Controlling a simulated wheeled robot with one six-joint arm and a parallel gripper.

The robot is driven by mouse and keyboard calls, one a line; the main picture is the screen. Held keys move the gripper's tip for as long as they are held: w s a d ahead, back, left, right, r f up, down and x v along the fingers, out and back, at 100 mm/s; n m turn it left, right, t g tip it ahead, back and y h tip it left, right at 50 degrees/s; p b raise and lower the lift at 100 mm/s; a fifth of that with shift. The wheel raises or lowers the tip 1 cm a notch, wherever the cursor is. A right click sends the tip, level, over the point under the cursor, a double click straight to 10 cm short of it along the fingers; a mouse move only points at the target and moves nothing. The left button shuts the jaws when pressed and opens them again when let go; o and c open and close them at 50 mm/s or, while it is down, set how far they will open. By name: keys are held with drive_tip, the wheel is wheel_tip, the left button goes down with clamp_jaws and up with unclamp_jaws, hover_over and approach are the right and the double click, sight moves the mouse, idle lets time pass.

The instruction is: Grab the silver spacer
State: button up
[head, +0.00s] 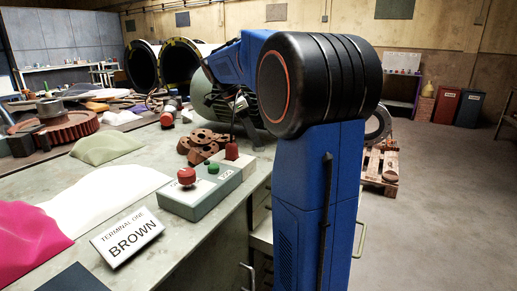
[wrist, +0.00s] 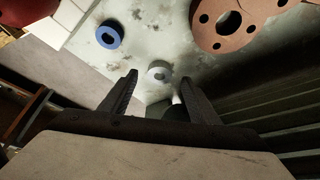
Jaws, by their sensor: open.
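A small silver spacer (wrist: 158,73), a pale ring with a dark hole, lies on the worn grey-green table in the wrist view. My gripper (wrist: 158,79) is open, with one dark finger on either side of the spacer in the picture. The spacer shows just beyond and between the fingertips; I cannot tell the exact gap. Nothing is held. In the head view my blue and black arm blocks much of the right side, and I cannot make out the spacer there.
A blue ring (wrist: 109,34) lies up and left of the spacer. A brown flange with bolt holes (wrist: 230,22) lies at upper right. In the head view, a button box (head: 205,190) and a "BROWN" sign (head: 127,238) stand on the near table (head: 160,140).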

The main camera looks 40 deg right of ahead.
drive_tip(key=shift+x, duration=1.3)
drive_tip(key=shift+c, duration=0.3)
drive_tip(key=c, duration=1.1)
drive_tip(key=shift+r, duration=0.1)
